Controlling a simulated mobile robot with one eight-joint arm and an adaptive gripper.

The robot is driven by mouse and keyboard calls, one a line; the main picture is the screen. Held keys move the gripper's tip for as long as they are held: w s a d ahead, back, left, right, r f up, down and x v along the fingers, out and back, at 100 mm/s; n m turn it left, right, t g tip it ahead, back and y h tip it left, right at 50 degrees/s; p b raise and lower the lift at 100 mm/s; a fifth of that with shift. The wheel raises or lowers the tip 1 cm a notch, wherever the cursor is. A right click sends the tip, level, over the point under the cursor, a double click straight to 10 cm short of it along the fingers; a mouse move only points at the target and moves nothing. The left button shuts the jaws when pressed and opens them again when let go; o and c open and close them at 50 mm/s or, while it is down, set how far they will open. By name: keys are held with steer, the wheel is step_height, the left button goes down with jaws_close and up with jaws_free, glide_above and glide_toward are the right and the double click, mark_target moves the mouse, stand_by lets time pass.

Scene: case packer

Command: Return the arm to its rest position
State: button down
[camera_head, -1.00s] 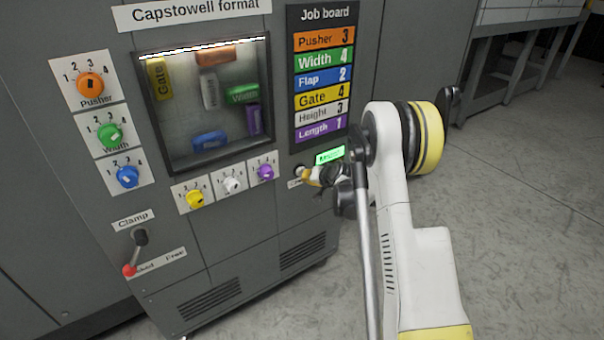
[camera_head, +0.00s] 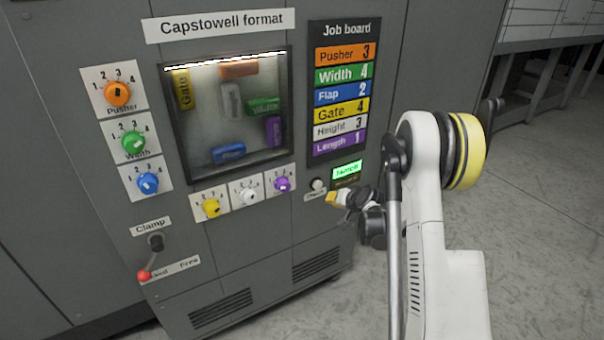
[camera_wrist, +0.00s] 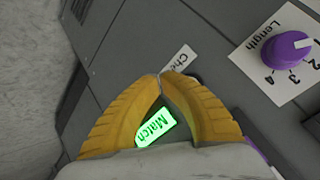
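My arm (camera_head: 428,220), white with a yellow-and-black joint, reaches up at the right of the head view. My gripper (camera_head: 331,197) has yellow fingers and is just right of and below the round "Check" button (camera_head: 318,185) as pictured. The button is clear of the fingers in this view. In the wrist view the two yellow fingertips (camera_wrist: 164,75) meet, with nothing between the tips. The wrist view shows the "Check" label (camera_wrist: 181,58) past the tips. The button itself is mostly hidden there by a finger.
The grey cabinet carries a window (camera_head: 235,105), a job board (camera_head: 341,88), coloured dials and a red-knobbed clamp lever (camera_head: 146,272). The green screen (camera_head: 347,169) shows "Match" in the wrist view. Open floor (camera_head: 545,220) lies right of my arm; a bench (camera_head: 545,60) stands behind.

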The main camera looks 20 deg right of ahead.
steer(key=s+a+r+n+g, duration=0.1)
steer(key=s+a+r+n, duration=0.1)
steer(key=s+a+r, duration=0.6)
steer(key=s+a+r+n+g, duration=0.1)
steer(key=s+a+r, duration=0.5)
steer(key=r, duration=0.5)
steer(key=s+a+n, duration=0.2)
steer(key=s+a, duration=0.2)
steer(key=s, duration=0.7)
steer(key=s+a+r+n+g, duration=0.1)
steer(key=s+a, duration=0.3)
steer(key=s, duration=0.8)
steer(key=shift+r+n+g+h, duration=0.25)
steer(key=shift+n+g+h, duration=0.05)
steer(key=shift+n, duration=0.1)
